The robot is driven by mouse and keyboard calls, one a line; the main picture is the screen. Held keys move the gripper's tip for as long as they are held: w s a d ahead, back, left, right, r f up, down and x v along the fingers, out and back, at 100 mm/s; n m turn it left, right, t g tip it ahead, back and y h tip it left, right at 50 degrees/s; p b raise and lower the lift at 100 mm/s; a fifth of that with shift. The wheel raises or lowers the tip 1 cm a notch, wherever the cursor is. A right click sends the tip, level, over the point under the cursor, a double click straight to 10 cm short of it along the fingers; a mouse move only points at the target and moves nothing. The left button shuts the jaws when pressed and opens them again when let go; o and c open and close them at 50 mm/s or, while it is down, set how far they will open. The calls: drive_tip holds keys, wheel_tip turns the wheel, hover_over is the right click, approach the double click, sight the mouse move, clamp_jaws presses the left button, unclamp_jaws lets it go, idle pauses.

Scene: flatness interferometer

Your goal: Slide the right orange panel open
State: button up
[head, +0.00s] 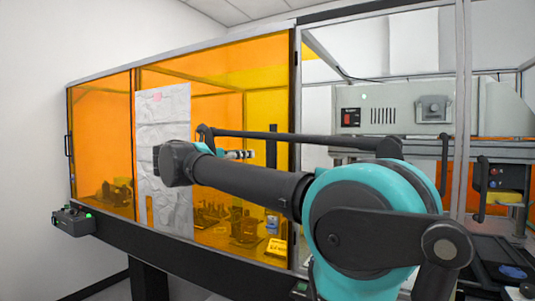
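The right orange panel (215,90) is a large see-through amber sheet in the head view, left of a dark upright post. A dark vertical bar (272,140), which looks like a handle, shows near its right edge. My teal and dark grey arm crosses in front of the panel's lower part. A small silver and black part (240,154) shows past the arm's elbow, near the vertical bar. It may be part of my wrist or gripper; the fingers cannot be made out. I cannot tell whether anything touches the panel.
The left orange panel (100,140) covers the far left. A crinkled silver sheet (163,110) stands by the right panel's left edge. A control box (74,220) with a green light sits at the front left. Right of the post is a grey instrument (392,108).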

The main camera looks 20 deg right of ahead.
drive_tip(key=x, duration=1.2)
drive_tip(key=shift+d, duration=0.3)
drive_tip(key=shift+c, duration=0.3)
clamp_jaws()
